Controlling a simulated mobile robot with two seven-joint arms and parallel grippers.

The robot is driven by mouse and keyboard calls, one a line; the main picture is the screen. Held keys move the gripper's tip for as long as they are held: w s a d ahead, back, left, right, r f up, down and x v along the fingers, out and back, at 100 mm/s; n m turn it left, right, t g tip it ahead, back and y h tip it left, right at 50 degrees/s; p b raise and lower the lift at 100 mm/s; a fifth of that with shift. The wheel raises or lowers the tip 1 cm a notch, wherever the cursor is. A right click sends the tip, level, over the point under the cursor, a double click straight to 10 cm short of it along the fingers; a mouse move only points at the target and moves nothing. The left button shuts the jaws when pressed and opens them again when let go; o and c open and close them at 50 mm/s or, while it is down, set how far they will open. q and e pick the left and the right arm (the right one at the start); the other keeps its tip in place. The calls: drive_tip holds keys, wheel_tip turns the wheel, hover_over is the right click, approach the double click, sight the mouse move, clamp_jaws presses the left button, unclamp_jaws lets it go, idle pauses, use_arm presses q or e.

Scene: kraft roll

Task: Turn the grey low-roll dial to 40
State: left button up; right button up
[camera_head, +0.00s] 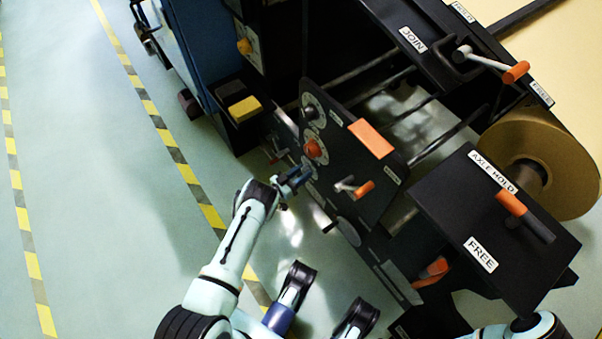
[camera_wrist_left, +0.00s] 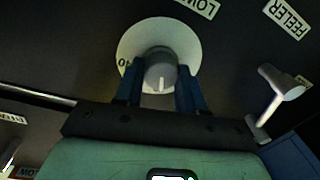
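The grey low-roll dial (camera_wrist_left: 161,70) sits on a round white plate (camera_wrist_left: 128,50) in the left wrist view. A "40" mark shows at the plate's left side, and the knob's pale pointer line faces the bottom of the picture. A partly cut-off "LOW" label (camera_wrist_left: 198,6) is above. My left gripper (camera_wrist_left: 160,84) has one blue finger on each side of the knob, seemingly closed against it. In the head view my left gripper (camera_head: 297,177) is at the black panel below the red knob (camera_head: 314,149) and hides the grey dial.
A light lever (camera_wrist_left: 275,95) by the "FEELER" label is close right of my gripper in the wrist view. An orange-handled lever (camera_head: 362,187) is on the panel. A kraft roll (camera_head: 540,150) is at the right. Open floor lies left.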

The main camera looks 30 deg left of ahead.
use_arm(q)
drive_tip(key=shift+m, duration=0.3)
drive_tip(key=shift+c, duration=0.4)
use_arm(e)
drive_tip(key=shift+w, duration=0.15)
use_arm(q)
drive_tip(key=m, duration=0.2)
drive_tip(key=shift+m, duration=0.4)
drive_tip(key=m, duration=0.4)
drive_tip(key=shift+f+m+p, duration=0.1)
drive_tip(key=shift+m+p, duration=0.2)
drive_tip(key=shift+p, duration=0.1)
drive_tip(key=m+h, duration=0.1)
drive_tip(key=m, duration=0.4)
drive_tip(key=shift+m, duration=0.4)
drive_tip(key=shift+f+m, duration=0.1)
drive_tip(key=shift+m, duration=2.3)
use_arm(e)
drive_tip(key=shift+w+a+r+t, duration=0.1)
drive_tip(key=shift+w+r+t, duration=0.15)
drive_tip(key=shift+w, duration=0.35)
drive_tip(key=shift+w+a+r+t, duration=0.15)
drive_tip(key=shift+w+r, duration=0.2)
drive_tip(key=shift+w, duration=0.2)
use_arm(q)
drive_tip(key=shift+a, duration=0.1)
use_arm(e)
drive_tip(key=shift+d, duration=0.1)
